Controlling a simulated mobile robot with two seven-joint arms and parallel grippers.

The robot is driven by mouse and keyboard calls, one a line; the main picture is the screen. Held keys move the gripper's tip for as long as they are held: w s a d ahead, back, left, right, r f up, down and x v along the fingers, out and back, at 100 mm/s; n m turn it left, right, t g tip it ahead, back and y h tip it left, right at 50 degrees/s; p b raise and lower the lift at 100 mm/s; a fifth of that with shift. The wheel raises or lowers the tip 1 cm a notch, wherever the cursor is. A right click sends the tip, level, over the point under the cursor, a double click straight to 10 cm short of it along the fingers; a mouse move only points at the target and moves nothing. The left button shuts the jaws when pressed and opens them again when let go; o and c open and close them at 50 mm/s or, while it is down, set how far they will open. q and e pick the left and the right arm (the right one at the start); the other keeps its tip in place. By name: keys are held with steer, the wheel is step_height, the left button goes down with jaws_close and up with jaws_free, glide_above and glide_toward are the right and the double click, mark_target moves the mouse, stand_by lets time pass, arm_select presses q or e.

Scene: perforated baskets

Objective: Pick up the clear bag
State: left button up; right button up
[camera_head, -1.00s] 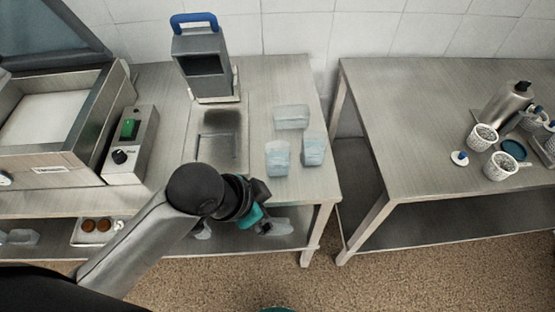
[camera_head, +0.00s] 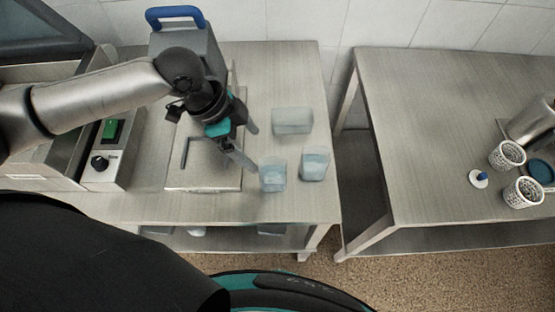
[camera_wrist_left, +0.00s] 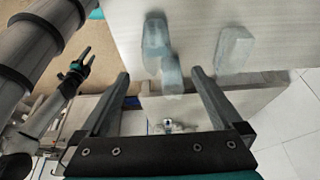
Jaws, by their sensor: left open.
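Three clear, pale-blue bags stand on the steel table: one at the back (camera_head: 292,121), one at the front left (camera_head: 272,173) and one at the front right (camera_head: 314,163). My left gripper (camera_head: 250,145) is open and empty, just left of the bags, with its fingers pointing towards them. In the left wrist view the open fingers (camera_wrist_left: 160,75) have one bag (camera_wrist_left: 172,78) between them, and I cannot tell its distance.
A grey device with a blue handle (camera_head: 175,14) stands behind my left arm. Across a gap, a second table (camera_head: 420,130) holds perforated white baskets (camera_head: 523,192) and a metal flask (camera_head: 532,122).

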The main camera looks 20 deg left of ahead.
arm_select(q)
glide_toward(278, 175)
steer(key=shift+w+a+f, duration=0.1)
steer(key=shift+w+f, duration=0.1)
steer(key=shift+f, duration=0.4)
steer(key=shift+w+f, duration=0.15)
steer(key=shift+f, duration=0.5)
steer(key=x, duration=0.4)
steer(key=shift+w+b, duration=0.1)
steer(key=shift+b, duration=0.2)
steer(key=shift+f, duration=0.3)
steer(key=x, duration=0.5)
steer(key=shift+r, duration=0.1)
arm_select(e)
steer(key=s, duration=0.1)
steer(key=s+f, duration=0.1)
steer(key=shift+s, duration=0.4)
arm_select(q)
steer(key=c, duration=1.5)
arm_select(e)
steer(key=shift+s+g, duration=0.2)
steer(key=shift+g, duration=0.1)
